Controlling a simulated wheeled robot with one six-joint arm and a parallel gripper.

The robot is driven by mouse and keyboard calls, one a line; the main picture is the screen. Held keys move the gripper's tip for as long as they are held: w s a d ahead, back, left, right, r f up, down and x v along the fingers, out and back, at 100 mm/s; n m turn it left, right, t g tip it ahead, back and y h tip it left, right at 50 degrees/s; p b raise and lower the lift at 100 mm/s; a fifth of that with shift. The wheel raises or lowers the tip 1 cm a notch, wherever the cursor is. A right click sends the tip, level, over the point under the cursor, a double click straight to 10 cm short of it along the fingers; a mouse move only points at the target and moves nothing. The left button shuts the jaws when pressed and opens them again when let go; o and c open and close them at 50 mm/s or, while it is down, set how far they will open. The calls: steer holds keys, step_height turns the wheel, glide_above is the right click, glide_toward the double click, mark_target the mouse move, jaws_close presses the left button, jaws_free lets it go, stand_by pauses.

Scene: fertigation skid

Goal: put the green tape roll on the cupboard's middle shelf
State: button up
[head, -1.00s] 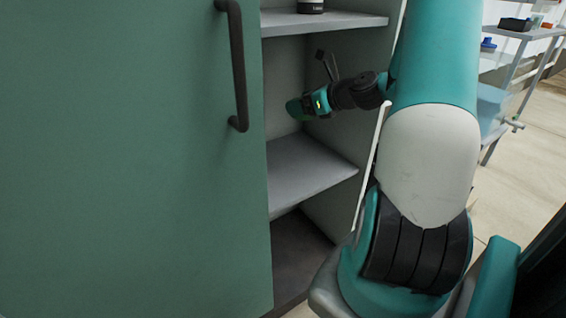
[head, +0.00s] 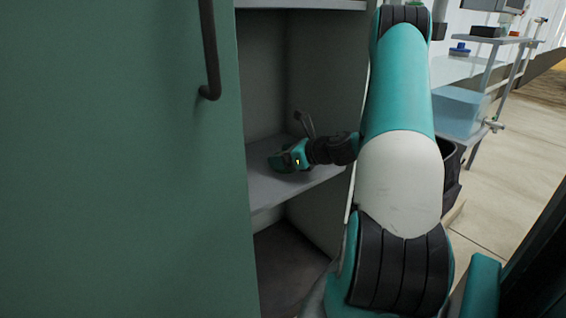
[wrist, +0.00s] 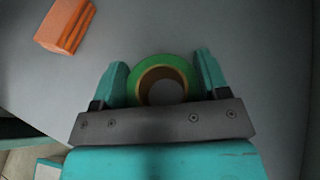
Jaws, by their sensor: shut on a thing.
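The green tape roll (wrist: 160,60) has a brown core and sits between my gripper's two teal fingers in the wrist view, its hole facing the camera. My gripper (wrist: 161,66) is shut on it. In the head view my gripper (head: 281,161) is inside the cupboard, low over the middle shelf (head: 262,192). The roll is hard to tell apart from the gripper there. The grey shelf surface fills the wrist view behind the roll (wrist: 245,40). I cannot tell whether the roll touches the shelf.
An orange block (wrist: 66,25) lies on the grey surface at the upper left of the wrist view. The green cupboard door (head: 120,160) stands at the left with a dark handle (head: 210,50). An upper shelf (head: 300,3) is above.

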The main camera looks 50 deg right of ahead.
steer(key=o, duration=1.3)
steer(key=shift+f, duration=0.15)
steer(key=shift+c, duration=0.2)
steer(key=shift+s, duration=0.1)
steer(key=shift+s+d+r+p, duration=0.15)
steer(key=shift+s+r+p, duration=0.15)
steer(key=shift+p, duration=0.05)
steer(key=p+v, duration=0.4)
steer(key=v, duration=0.7)
